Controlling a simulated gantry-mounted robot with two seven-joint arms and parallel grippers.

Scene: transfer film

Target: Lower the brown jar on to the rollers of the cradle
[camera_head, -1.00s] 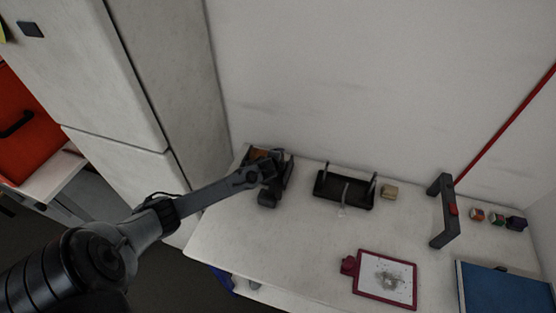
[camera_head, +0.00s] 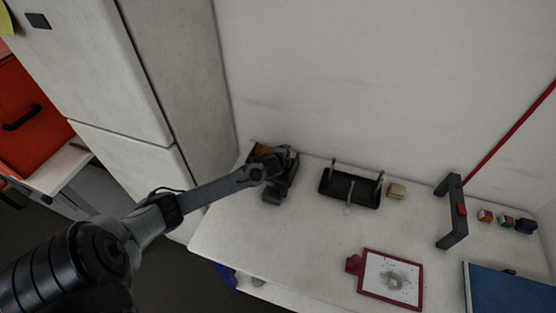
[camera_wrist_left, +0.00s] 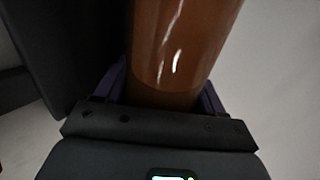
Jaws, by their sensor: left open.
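The brown jar (camera_wrist_left: 180,45) fills the middle of the left wrist view, glossy and upright in that picture, between the two purple-edged fingers of my left gripper (camera_wrist_left: 160,95). The fingers are open, one on each side of the jar; whether they touch it is unclear. In the head view my left gripper (camera_head: 277,163) is at the back left of the table, with a bit of brown (camera_head: 262,150) behind it. Dark parts there, perhaps the cradle (camera_head: 279,187), blend with the gripper. The rollers and the jar's underside cannot be made out. My right gripper is not in view.
A black tray with two uprights (camera_head: 350,200) and a small tan block (camera_head: 397,191) stand to the right. Further right are a grey frame (camera_head: 455,228), small cubes (camera_head: 506,221) and a blue panel (camera_head: 495,290). A red clipboard (camera_head: 366,290) lies in front. The table's front left is clear.

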